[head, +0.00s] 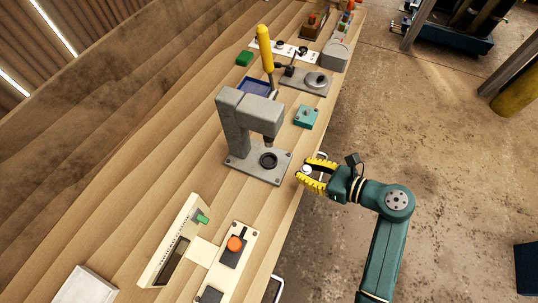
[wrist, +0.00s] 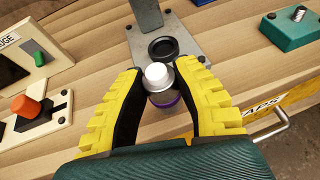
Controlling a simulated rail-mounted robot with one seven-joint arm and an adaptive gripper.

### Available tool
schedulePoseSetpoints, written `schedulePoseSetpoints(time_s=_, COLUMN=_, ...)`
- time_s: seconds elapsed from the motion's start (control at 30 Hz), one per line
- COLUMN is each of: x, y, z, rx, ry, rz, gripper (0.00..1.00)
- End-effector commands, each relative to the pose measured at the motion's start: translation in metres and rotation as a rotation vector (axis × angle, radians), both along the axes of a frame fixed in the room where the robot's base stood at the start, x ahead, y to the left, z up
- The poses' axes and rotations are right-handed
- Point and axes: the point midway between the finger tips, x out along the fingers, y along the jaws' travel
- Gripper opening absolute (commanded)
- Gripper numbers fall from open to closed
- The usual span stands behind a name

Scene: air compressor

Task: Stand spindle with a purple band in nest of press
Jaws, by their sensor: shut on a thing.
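My gripper (head: 317,175) has yellow ridged fingers and is shut on the spindle (wrist: 159,77). In the wrist view the spindle has a white top, a grey metal flange and a purple band low down, and it sits between the two fingers (wrist: 163,95). In the head view only its pale top (head: 307,169) shows at the fingers. The press (head: 240,112) is grey with a yellow lever. Its nest, a dark round ring (head: 268,160), lies on the base plate and looks empty. The nest also shows in the wrist view (wrist: 163,48), just beyond the spindle. The gripper is at the bench's front edge, right of the plate.
A teal box with a knob (head: 306,116) stands behind the press plate. A gauge panel (head: 176,240) and a control box with an orange button (head: 235,243) are at the near left. A drawer handle (wrist: 270,128) sticks out below the bench edge.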

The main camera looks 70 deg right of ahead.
Motion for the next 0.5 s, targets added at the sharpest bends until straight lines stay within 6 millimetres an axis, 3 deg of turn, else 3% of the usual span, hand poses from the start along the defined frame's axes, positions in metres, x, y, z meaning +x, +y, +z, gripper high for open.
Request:
schedulePoseSetpoints(time_s=0.1, x=0.037, y=-0.008, z=0.001, rx=-0.003, ry=-0.001, rz=0.009, gripper=0.00)
schedulePoseSetpoints(time_s=0.3, x=0.092, y=-0.025, z=0.001, rx=-0.004, ry=-0.002, rz=0.005, gripper=0.00)
schedulePoseSetpoints(time_s=0.5, x=0.116, y=-0.034, z=-0.003, rx=0.000, ry=0.000, rz=-0.002, gripper=0.00)
